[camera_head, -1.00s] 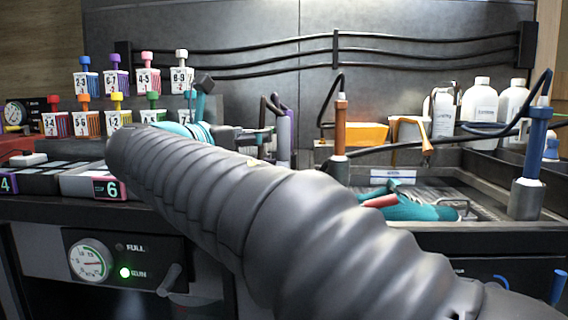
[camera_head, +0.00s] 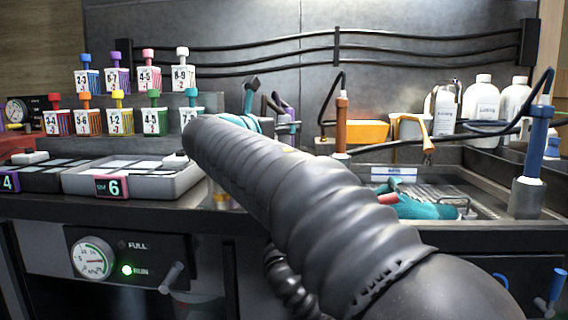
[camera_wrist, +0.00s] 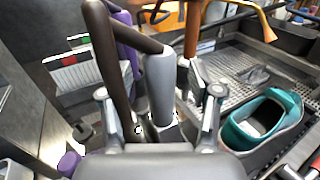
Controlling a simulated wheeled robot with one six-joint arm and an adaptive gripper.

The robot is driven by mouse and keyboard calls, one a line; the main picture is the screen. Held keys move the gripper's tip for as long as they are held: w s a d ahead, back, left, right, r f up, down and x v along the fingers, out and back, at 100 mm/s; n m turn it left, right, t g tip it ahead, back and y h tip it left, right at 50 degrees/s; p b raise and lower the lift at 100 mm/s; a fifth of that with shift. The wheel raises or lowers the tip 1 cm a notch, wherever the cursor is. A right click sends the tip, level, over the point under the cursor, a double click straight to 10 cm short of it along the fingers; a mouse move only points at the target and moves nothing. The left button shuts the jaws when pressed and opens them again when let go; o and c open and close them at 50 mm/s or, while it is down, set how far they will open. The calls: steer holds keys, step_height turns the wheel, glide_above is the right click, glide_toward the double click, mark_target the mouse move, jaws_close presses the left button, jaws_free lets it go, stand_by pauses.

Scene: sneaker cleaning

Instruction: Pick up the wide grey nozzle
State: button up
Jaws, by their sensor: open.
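A grey cylinder (camera_wrist: 160,88), apparently the wide grey nozzle, stands upright in the wrist view with a dark bent tube (camera_wrist: 112,62) joined at its top. My gripper (camera_wrist: 160,94) is open, with one finger on each side of the cylinder and tube. I cannot tell whether either finger touches them. The cylinder's lower end is partly hidden by my gripper. In the head view my arm covers much of this area, and only a dark tube top (camera_head: 272,103) shows past it.
A purple-handled tool (camera_wrist: 128,40) stands close on the left. A teal sneaker (camera_wrist: 262,122) lies in the sink tray on the right, also visible in the head view (camera_head: 425,207). Orange (camera_head: 342,125) and blue (camera_head: 537,140) tools stand by the sink. A numbered tray (camera_head: 150,178) is at left.

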steer(key=shift+w+d, duration=0.35)
steer(key=shift+w, duration=0.2)
steer(key=shift+c, duration=0.2)
jaws_close()
steer(key=shift+r, duration=0.15)
